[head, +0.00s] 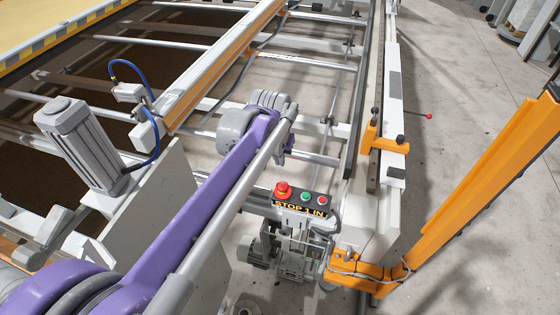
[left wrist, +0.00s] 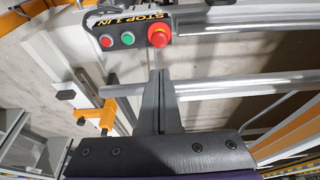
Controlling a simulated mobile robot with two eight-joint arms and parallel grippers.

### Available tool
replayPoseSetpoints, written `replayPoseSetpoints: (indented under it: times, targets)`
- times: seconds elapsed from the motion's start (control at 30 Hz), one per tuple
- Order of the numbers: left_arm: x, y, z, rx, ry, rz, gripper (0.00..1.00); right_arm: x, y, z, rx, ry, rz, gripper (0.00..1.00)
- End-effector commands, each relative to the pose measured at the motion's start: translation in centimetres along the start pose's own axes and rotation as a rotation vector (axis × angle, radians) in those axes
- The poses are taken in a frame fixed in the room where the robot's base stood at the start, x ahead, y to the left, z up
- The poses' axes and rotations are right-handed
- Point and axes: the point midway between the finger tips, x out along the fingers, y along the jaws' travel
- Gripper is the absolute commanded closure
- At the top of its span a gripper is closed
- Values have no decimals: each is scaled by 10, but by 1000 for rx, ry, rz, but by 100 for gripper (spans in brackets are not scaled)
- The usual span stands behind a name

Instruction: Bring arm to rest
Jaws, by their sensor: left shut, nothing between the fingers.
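My left arm (head: 215,195), purple and grey, comes in from the lower left of the head view and reaches over the near end of the machine. I cannot clearly make out its fingers in that view. In the left wrist view my left gripper (left wrist: 159,75) is shut, its two dark fingers together with nothing between them. The fingers point toward a black button box (left wrist: 130,37), with a gap that I cannot judge. My right gripper is in neither view.
The button box (head: 303,206) carries a red emergency stop (head: 283,190). A grey motor (head: 78,137) stands left of my arm. An orange post (head: 470,180) rises at the right. Rails and bars cross the frame; bare floor (head: 470,80) lies at the upper right.

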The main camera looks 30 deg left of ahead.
Motion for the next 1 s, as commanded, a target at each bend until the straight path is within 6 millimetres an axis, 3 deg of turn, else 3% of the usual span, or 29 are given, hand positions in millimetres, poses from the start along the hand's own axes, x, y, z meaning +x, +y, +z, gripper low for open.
replayPoseSetpoints:
  times: [0.43, 0.57, 0.67, 0.8, 1.0]
  targets:
    - [0, 0, 1, 1, 1, 0, 100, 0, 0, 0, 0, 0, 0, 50]
    - [-6, 7, 16, 18, 14, 7, 100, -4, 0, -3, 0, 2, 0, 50]
    - [-16, 20, 46, 51, 38, 19, 100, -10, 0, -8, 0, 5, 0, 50]
    - [-24, 37, 105, 112, 88, 43, 100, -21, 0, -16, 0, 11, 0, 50]
    - [-17, 49, 176, 184, 149, 73, 100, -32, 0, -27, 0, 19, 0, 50]
